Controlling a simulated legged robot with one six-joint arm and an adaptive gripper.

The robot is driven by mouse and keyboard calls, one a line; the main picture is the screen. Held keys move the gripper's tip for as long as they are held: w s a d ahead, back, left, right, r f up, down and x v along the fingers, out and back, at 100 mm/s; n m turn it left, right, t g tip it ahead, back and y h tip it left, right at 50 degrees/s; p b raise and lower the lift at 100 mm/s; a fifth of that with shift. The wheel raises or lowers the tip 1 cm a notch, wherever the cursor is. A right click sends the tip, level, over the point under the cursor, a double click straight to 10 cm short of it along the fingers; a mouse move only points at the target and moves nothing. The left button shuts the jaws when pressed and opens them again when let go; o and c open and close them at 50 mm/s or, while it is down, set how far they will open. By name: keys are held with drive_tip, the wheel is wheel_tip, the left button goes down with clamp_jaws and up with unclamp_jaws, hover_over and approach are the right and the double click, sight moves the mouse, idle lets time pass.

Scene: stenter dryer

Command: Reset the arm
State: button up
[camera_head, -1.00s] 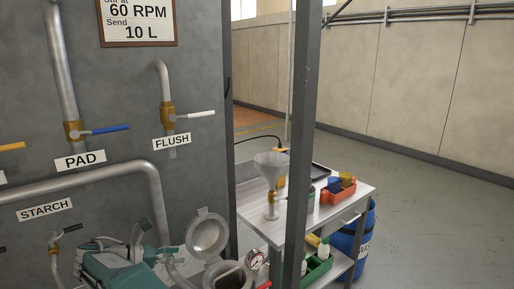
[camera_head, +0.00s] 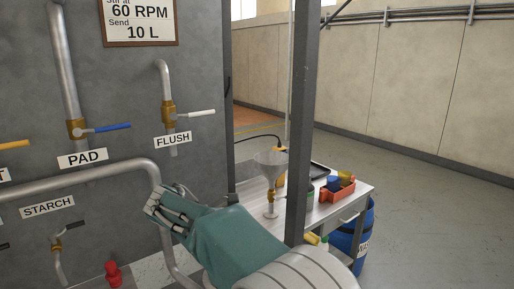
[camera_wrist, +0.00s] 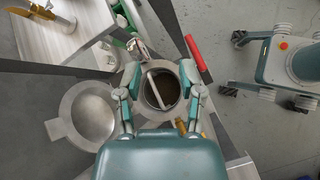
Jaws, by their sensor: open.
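My gripper (camera_head: 166,207) shows in the camera_head view in front of the grey panel, below the FLUSH label. Its fingers point to the left, and my teal arm runs down to the lower right. In the camera_wrist view, the fingers of my gripper (camera_wrist: 160,72) are spread apart with nothing held between them. A round metal pot (camera_wrist: 160,108) with a bar across its mouth lies below, framed by the fingers. Its open round lid (camera_wrist: 92,115) is to the left. In the camera_head view my arm hides the pot and lid.
The panel carries the PAD valve (camera_head: 77,128), the FLUSH valve (camera_head: 169,112) and a bent pipe (camera_head: 100,174) close to my gripper. The floor at right is clear.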

drive_tip(key=s+d+r+m+g+y, duration=0.1)
drive_tip(key=s+d+r+m+y, duration=0.1)
drive_tip(key=s+d+m, duration=0.35)
drive_tip(key=s+d+r+m+y, duration=0.25)
drive_tip(key=s+d, duration=0.35)
drive_tip(key=d, duration=0.4)
drive_tip(key=s+d+f+m+t+y, duration=0.1)
drive_tip(key=s+d+f+m+y, duration=0.1)
drive_tip(key=s+m, duration=0.4)
drive_tip(key=s+d+f+m+t+y, duration=0.1)
drive_tip(key=s+d+f+m+y, duration=0.1)
drive_tip(key=s+m, duration=0.3)
drive_tip(key=s+d+f, duration=0.1)
drive_tip(key=s, duration=0.3)
drive_tip(key=shift+s+d+m, duration=0.35)
drive_tip(key=shift+m, duration=0.05)
drive_tip(key=shift+w+a+f, duration=0.1)
